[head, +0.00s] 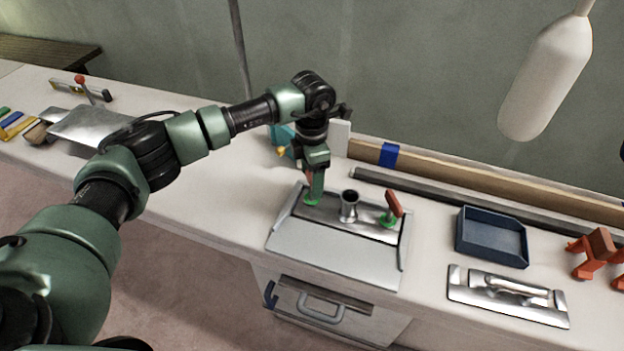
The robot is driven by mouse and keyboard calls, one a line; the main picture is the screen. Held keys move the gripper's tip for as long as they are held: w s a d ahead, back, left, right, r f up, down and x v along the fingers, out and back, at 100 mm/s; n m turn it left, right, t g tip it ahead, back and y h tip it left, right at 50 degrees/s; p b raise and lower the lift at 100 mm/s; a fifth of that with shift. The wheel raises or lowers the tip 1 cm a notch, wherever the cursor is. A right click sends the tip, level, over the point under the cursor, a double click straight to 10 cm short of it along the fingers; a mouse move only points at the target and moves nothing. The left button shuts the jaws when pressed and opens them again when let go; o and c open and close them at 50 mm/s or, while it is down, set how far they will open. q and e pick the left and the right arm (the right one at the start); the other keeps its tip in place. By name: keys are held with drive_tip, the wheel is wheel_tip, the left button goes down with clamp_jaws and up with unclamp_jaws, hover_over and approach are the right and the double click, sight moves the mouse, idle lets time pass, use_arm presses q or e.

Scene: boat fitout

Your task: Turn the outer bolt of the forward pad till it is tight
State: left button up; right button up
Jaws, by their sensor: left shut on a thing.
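A grey metal plate (352,216) lies at the back of a shallow metal tray (335,253) on the bench. A short upright metal cup or tube (349,206) stands mid-plate. At the plate's right end a red-handled bolt (393,204) stands on a green base, its handle tilted. My left gripper (314,186) points down over the plate's left end, shut on a second bolt. A bit of red (308,175) shows beside its fingers, which hide most of that bolt. How tight either bolt is cannot be told. Which is the outer one is unmarked. My right gripper is out of view.
A dark blue bin (492,238) and a metal plate with a handle (508,293) lie to the right, with orange clamps (594,252) beyond. A long wooden strip (470,179) runs along the back. A white fender (546,78) hangs at upper right. A drawer (335,308) is below the tray.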

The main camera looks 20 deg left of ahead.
use_arm(q)
drive_tip(key=shift+w+r, duration=0.25)
drive_tip(key=shift+r, duration=0.15)
drive_tip(key=o, duration=1.1)
drive_tip(key=shift+c, duration=0.2)
drive_tip(key=o, duration=0.3)
drive_tip(key=shift+s, duration=0.1)
drive_tip(key=shift+s+f, duration=0.1)
wheel_tip(320, 180, up, 8)
drive_tip(key=shift+f+b, duration=0.1)
drive_tip(key=shift+b, duration=0.45)
